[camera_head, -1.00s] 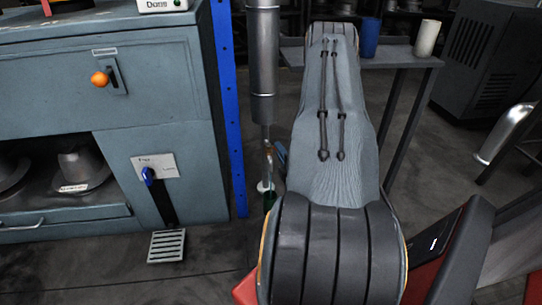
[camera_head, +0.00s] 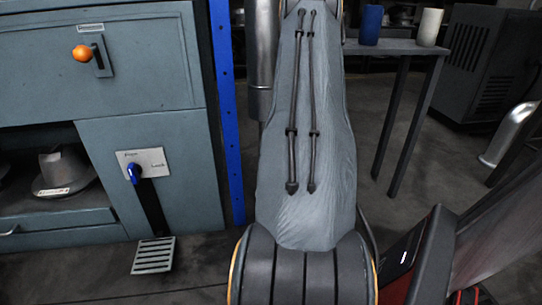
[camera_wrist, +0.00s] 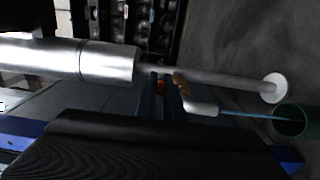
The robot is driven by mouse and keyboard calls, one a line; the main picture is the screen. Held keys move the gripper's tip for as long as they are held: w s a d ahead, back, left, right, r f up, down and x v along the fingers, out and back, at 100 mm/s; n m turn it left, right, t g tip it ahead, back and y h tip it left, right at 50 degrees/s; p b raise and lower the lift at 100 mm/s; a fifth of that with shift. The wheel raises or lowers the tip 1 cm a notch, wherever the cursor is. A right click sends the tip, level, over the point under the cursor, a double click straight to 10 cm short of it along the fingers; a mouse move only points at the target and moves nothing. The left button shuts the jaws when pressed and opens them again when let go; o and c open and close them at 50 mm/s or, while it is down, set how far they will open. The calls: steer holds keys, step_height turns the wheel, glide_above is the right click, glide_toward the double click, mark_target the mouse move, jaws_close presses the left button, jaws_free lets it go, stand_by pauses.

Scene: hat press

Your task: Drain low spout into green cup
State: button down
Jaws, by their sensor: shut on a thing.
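In the wrist view, which lies sideways, a silver cylinder (camera_wrist: 70,60) leads into a thinner pipe (camera_wrist: 225,80) ending in a white disc (camera_wrist: 274,87). A low spout (camera_wrist: 202,108) with a tan section branches off it. A thin blue stream (camera_wrist: 255,116) runs from the spout into the mouth of the green cup (camera_wrist: 292,121). My gripper (camera_wrist: 160,92) is beside the pipe at the spout's base, its dark fingers shut on a small red-orange tap handle (camera_wrist: 160,86). The cup's level is not visible. In the head view my arm hides cup, spout and gripper; part of the cylinder (camera_head: 261,50) shows.
A grey-blue cabinet (camera_head: 150,60) with an orange knob (camera_head: 82,53), a blue lever (camera_head: 134,172) and a foot pedal (camera_head: 153,256) stands left. A blue post (camera_head: 224,100) is close to my arm. A table (camera_head: 395,48) at right holds a blue cup (camera_head: 370,24) and cream cup (camera_head: 429,27).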

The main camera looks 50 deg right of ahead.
steer(key=shift+b, duration=0.35)
stand_by(0.3)
steer(key=c, duration=1.9)
jaws_free()
steer(key=shift+o, duration=0.2)
steer(key=p+v, duration=0.3)
steer(key=v, duration=0.4)
steer(key=shift+s+a, duration=0.25)
steer(key=shift+s, duration=0.05)
